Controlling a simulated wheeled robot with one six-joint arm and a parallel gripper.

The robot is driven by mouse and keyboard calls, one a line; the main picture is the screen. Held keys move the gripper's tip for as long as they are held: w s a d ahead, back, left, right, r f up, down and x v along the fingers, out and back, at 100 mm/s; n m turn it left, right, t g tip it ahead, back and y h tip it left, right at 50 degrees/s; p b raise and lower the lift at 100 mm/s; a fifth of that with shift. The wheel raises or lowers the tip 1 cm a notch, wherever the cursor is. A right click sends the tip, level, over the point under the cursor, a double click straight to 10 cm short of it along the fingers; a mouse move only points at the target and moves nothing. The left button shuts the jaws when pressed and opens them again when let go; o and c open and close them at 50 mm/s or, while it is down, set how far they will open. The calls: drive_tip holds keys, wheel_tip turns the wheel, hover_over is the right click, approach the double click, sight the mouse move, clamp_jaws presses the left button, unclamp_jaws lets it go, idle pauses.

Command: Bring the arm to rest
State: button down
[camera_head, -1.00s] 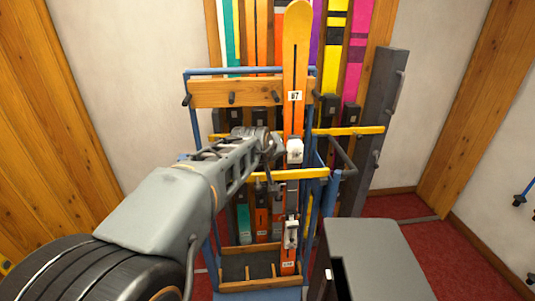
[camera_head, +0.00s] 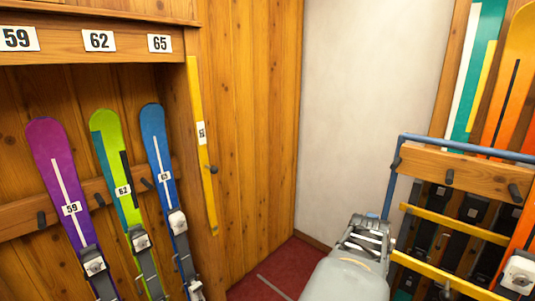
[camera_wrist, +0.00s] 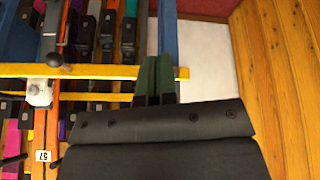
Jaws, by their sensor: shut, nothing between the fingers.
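My gripper (camera_wrist: 156,66) shows in the wrist view with its two dark green fingers together and nothing between them. The fingers point at a yellow bar (camera_wrist: 120,71) and a blue post of the ski rack; I cannot tell whether they touch. In the head view my arm (camera_head: 355,265) reaches up from the bottom edge toward the blue rack frame (camera_head: 388,195), and the gripper is hidden behind it. An orange ski (camera_wrist: 39,135) with a number label and a white binding stands in the rack, left of the fingers in the wrist view.
A wooden wall rack at left holds a purple ski (camera_head: 50,150), a green ski (camera_head: 108,150) and a blue ski (camera_head: 153,130) under labels 59, 62 and 65. A yellow strip (camera_head: 199,110) hangs on its side. Red carpet (camera_head: 275,262) and bare white wall lie between the racks.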

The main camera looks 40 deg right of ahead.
drive_tip(key=w+a+n+t+y+p, duration=0.15)
drive_tip(key=w+a+n, duration=0.35)
drive_tip(key=w+a, duration=0.7)
drive_tip(key=w+a+r+n+y+p, duration=0.1)
drive_tip(key=a+n, duration=0.3)
drive_tip(key=a, duration=0.5)
drive_tip(key=a+r+n+y+p, duration=0.2)
drive_tip(key=a+n, duration=0.2)
drive_tip(key=a, duration=0.6)
drive_tip(key=shift+w+a+r+t+p, duration=0.15)
drive_tip(key=shift+w+a+t+p, duration=0.15)
drive_tip(key=shift+w+t, duration=0.1)
